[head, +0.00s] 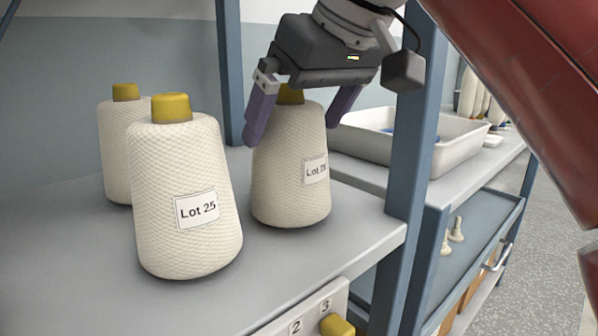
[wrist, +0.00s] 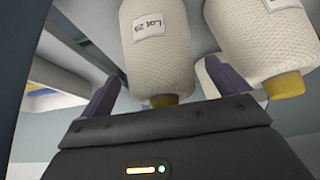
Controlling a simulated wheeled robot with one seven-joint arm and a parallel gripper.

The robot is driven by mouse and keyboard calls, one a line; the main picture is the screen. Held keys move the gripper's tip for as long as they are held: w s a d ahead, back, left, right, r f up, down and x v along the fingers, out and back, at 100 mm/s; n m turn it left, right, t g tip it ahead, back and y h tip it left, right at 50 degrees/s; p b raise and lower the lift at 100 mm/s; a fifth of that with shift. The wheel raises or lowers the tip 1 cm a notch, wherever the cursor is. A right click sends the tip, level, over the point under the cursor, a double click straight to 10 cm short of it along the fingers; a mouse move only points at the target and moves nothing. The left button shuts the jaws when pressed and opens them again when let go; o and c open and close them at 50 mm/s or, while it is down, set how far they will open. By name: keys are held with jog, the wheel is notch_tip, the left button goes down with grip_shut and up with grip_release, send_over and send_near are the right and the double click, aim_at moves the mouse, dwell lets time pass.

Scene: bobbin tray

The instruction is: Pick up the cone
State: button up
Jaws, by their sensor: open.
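Three cream yarn cones with yellow tops stand on a grey shelf (head: 100,285). My gripper (head: 300,125) is open above the right cone (head: 290,165), with a finger on either side of its top. That cone carries a "Lot 25" label and also shows in the wrist view (wrist: 158,60) between the fingers (wrist: 168,95). The back-left cone (head: 115,150) is partly hidden behind the front one. I cannot tell whether the fingers touch the cone.
A blue shelf post (head: 412,150) rises just right of the right cone. A white tray (head: 455,140) stands on the neighbouring shelf beyond it. Another yellow top (head: 337,325) shows below the shelf edge by the number plates (head: 310,315). The left front of the shelf is clear.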

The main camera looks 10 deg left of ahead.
jog(key=x, duration=0.2)
jog(key=shift+w+a+f+b, duration=0.1)
jog(key=shift+f+b, duration=0.15)
jog(key=shift+b, duration=0.05)
jog(key=shift+r, duration=0.1)
jog(key=c, duration=1.1)
